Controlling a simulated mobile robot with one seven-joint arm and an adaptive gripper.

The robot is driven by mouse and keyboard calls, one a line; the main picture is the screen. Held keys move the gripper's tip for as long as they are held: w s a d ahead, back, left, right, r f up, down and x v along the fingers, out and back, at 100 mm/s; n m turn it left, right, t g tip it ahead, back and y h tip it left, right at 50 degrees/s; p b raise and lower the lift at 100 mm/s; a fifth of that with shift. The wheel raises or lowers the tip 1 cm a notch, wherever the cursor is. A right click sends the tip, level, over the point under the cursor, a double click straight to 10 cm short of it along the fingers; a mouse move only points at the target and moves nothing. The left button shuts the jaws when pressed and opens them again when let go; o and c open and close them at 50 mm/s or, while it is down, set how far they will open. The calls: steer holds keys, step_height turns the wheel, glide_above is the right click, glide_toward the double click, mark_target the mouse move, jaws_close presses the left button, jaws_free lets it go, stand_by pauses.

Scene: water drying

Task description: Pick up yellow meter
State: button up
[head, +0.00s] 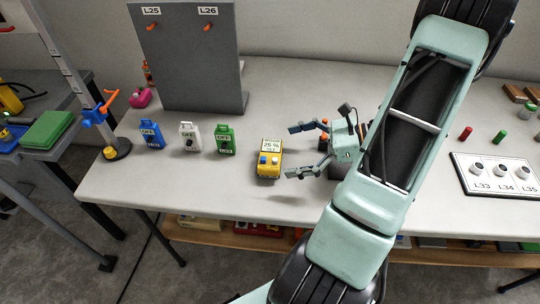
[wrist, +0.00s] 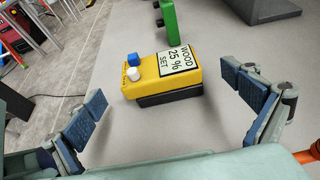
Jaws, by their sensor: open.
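The yellow meter (head: 269,160) lies on the white table (head: 330,80), near its front edge in the head view. It has a label reading "WOOD 25 % SET" and a blue and a white knob. In the wrist view the yellow meter (wrist: 165,75) lies ahead of my gripper, between the lines of its two fingers. My gripper (head: 306,150) is open and empty, just right of the meter in the head view. Its fingers (wrist: 172,112) stand wide apart in the wrist view, and neither touches the meter.
Blue (head: 152,135), white (head: 189,136) and green (head: 225,139) tags stand left of the meter. A grey panel (head: 190,60) with orange hooks stands behind them. A white board (head: 490,190) marked L33 to L35 lies at the right. An orange-black item (head: 323,141) is beside my gripper.

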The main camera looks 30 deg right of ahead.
mark_target(272, 153)
steer(key=shift+b+x, duration=0.35)
steer(key=shift+x, duration=2.35)
steer(key=shift+a+r, duration=0.1)
steer(key=shift+r, duration=0.1)
steer(key=c, duration=1.5)
steer(key=shift+c, duration=0.2)
